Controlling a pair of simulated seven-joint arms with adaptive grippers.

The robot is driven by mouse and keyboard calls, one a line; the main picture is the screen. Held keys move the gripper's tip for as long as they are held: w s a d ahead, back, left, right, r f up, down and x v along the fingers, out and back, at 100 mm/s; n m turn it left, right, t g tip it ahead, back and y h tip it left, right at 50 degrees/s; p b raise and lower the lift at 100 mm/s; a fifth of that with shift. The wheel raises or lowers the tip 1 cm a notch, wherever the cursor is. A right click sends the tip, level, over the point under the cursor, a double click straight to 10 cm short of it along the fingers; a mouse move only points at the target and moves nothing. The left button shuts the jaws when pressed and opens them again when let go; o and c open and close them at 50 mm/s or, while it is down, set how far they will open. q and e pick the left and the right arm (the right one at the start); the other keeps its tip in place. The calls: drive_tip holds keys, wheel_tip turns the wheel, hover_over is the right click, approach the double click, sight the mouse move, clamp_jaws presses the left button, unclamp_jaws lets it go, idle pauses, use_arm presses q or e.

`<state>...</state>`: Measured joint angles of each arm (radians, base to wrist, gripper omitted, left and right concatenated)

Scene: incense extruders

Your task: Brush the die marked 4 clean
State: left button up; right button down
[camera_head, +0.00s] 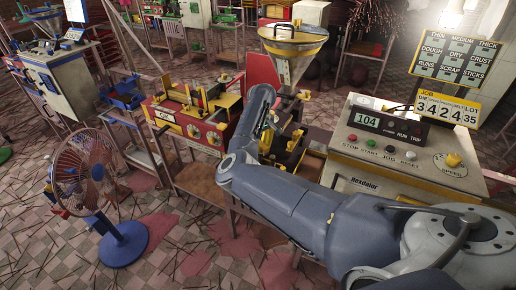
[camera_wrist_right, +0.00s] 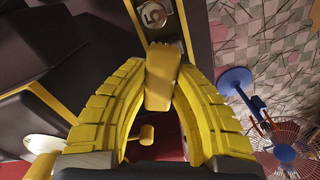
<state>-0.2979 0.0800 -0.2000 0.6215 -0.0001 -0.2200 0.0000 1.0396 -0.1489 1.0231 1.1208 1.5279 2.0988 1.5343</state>
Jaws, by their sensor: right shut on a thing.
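My right gripper (camera_wrist_right: 162,72) has yellow ribbed fingers closed on a yellow block-like piece (camera_wrist_right: 158,90) in the right wrist view. I cannot tell whether this piece is a brush handle; no bristles show. Just beyond its far end is a round metal disc marked 5 (camera_wrist_right: 153,15), set in a dark surface. I cannot tell whether the piece touches it. I cannot make out a die marked 4 in either view. In the head view my right arm reaches over the machine in the middle and covers part of it. My left gripper is out of view.
A control box (camera_head: 405,150) stands right of my arm, with a job board (camera_head: 447,107) behind it. A red and yellow machine (camera_head: 190,125) and a fan with a blue base (camera_head: 124,243) stand to the left. A hopper (camera_head: 292,55) rises behind my arm.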

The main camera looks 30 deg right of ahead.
drive_tip(key=shift+a, duration=0.4)
drive_tip(key=shift+s+a, duration=0.55)
drive_tip(key=shift+a, duration=0.15)
drive_tip(key=shift+s+d, duration=0.15)
drive_tip(key=shift+w+d, duration=0.35)
drive_tip(key=shift+d, duration=0.2)
drive_tip(key=shift+w+d, duration=0.3)
drive_tip(key=shift+d, duration=0.2)
drive_tip(key=shift+s+a, duration=0.2)
drive_tip(key=shift+a, duration=0.55)
drive_tip(key=shift+s+a, duration=0.4)
drive_tip(key=shift+a, duration=0.15)
wheel_tip(320, 180, up, 8)
drive_tip(key=shift+r, duration=0.15)
